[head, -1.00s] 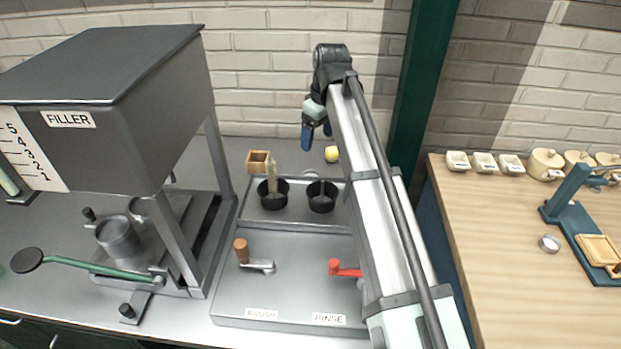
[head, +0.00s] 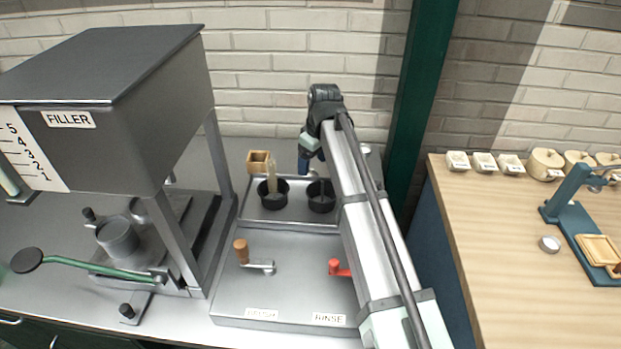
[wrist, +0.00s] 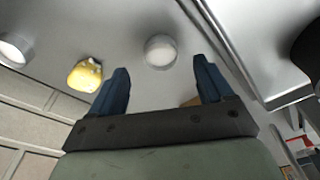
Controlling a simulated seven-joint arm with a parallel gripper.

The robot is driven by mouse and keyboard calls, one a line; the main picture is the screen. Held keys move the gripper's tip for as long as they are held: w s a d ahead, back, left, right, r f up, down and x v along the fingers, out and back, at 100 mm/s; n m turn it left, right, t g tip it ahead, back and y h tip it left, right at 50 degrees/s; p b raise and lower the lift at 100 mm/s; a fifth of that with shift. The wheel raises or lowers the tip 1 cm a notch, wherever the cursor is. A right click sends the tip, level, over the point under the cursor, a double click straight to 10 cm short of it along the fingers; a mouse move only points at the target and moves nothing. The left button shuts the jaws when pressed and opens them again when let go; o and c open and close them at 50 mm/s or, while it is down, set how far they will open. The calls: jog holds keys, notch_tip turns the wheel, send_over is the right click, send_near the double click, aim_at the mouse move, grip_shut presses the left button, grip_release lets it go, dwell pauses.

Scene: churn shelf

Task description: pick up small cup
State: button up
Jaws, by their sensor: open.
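My gripper (head: 304,163) is low at the back of the counter in the head view, behind the tray. In the wrist view my gripper (wrist: 161,68) is open, its two blue fingers apart with nothing held. A small round metal cup (wrist: 160,50) lies beyond the fingertips, in line with the gap between them. I cannot tell its exact distance. A second similar round cup (wrist: 14,48) is at the wrist view's left edge. In the head view the cup in line with the gap is hidden by my gripper and arm.
A yellow object (wrist: 85,75) lies left of the fingers. The tray (head: 290,224) with two black round holders (head: 273,194) is in front of my gripper. A wooden box (head: 258,162) stands beside it. The filler (head: 110,110) is left; the brick wall (head: 270,75) is close behind.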

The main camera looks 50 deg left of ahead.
aim_at(311, 171)
jog(key=f, duration=0.4)
jog(key=shift+s+a+f, duration=0.1)
jog(key=shift+s+a, duration=0.05)
jog(key=shift+a, duration=0.2)
jog(key=shift+c, duration=0.2)
jog(key=c, duration=1.1)
